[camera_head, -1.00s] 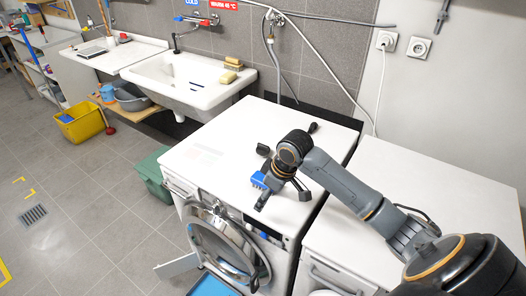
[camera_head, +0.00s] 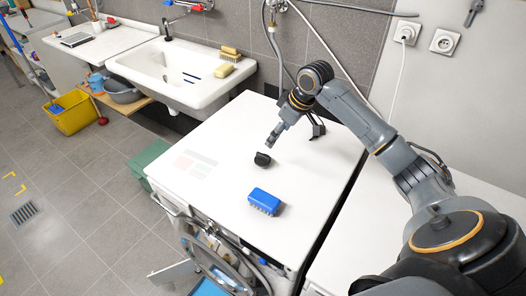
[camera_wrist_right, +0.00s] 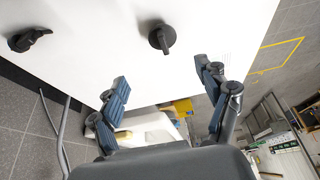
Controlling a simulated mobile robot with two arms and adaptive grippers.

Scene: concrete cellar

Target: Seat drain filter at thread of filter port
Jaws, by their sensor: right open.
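A round black cap with a raised grip (camera_head: 262,159) lies on the white washing machine top (camera_head: 225,150); it looks like the drain filter, and it also shows in the right wrist view (camera_wrist_right: 161,38). A second dark piece (camera_wrist_right: 29,40) lies nearer the wall; in the head view my right arm hides it or blends with it. I cannot be sure which is the filter. My right gripper (camera_head: 295,137) is open and empty above the machine, behind the cap; its spread fingers (camera_wrist_right: 168,88) show in the wrist view. The filter port's thread is not visible. My left gripper is not in view.
A blue brush (camera_head: 264,201) lies in front of the cap. The machine's round door (camera_head: 215,262) hangs open at the front, with a blue tray (camera_head: 208,288) below. A sink (camera_head: 165,85) stands at the back left. A second white top lies to the right.

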